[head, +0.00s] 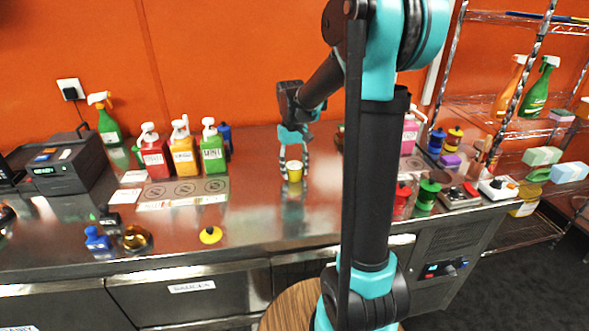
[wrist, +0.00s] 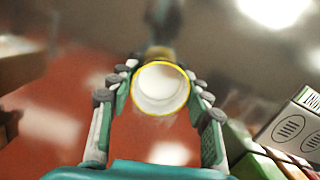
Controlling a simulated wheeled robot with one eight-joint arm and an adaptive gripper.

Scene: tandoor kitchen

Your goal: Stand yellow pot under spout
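The yellow pot (head: 294,172) is a small cup with a yellow rim and pale inside, in the middle of the steel counter. My gripper (head: 294,158) has its fingers around it. In the wrist view the pot (wrist: 161,88) is upright between both fingertips, which press on its sides. I cannot tell whether its base touches the counter. Left of it stand pump bottles with white spouts: red (head: 153,156), orange (head: 183,151) and green (head: 212,150), the green one labelled MINT. A pink bottle (head: 409,134) stands to the right, partly behind my arm.
Round-marked pads (head: 185,190) lie before the three bottles. A yellow lid-like disc (head: 210,235), blue jar (head: 97,238) and brass bowl (head: 137,238) are nearer the front. Red and green jars (head: 427,194) and scales (head: 459,196) stand right. The counter around the pot is clear.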

